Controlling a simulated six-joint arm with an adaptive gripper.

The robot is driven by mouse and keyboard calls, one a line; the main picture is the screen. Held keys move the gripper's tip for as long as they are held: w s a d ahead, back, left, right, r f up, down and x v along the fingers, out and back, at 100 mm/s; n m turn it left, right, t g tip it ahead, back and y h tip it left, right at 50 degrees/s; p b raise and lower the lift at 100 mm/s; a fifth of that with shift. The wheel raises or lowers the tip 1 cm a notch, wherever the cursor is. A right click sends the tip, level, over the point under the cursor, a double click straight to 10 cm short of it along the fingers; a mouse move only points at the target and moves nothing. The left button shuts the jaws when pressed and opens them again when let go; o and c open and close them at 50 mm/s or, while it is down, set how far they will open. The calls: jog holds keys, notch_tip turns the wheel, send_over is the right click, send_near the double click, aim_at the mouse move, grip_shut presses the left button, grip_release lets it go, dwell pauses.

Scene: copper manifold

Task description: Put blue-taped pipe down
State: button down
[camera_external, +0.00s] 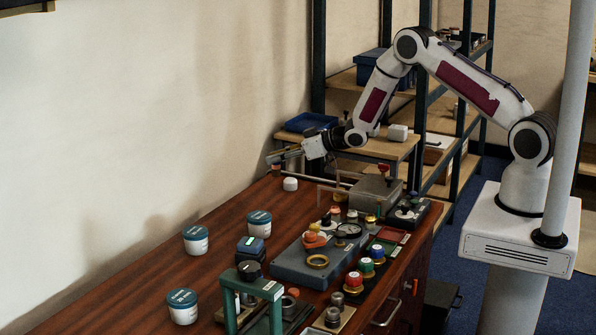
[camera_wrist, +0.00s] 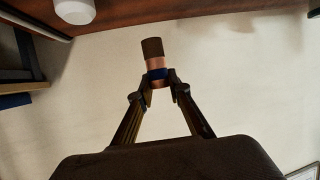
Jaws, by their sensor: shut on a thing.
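The blue-taped pipe (camera_wrist: 154,63) is a short copper tube with a dark brown end and a blue band, seen in the wrist view. My gripper (camera_wrist: 158,82) is shut on it, with the fingertips at the blue band. In the external view my gripper (camera_external: 276,157) is at the far end of the wooden bench, above its surface near the wall. The pipe is too small there to make out clearly. The pipe's lower part is hidden between the fingers.
A small white object (camera_external: 290,184) stands on the bench (camera_external: 225,233) near my gripper; a white object (camera_wrist: 75,10) also shows in the wrist view. Lidded jars (camera_external: 195,240), a grey fixture block (camera_external: 300,268) and a green frame (camera_external: 270,292) stand closer. The left bench side has free room.

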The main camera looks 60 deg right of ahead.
aim_at(277, 176)
jog(key=shift+f, duration=1.8)
jog(key=shift+f, duration=1.9)
jog(key=shift+f, duration=0.15)
jog(key=c, duration=1.9)
grip_release()
jog(key=shift+r, duration=0.2)
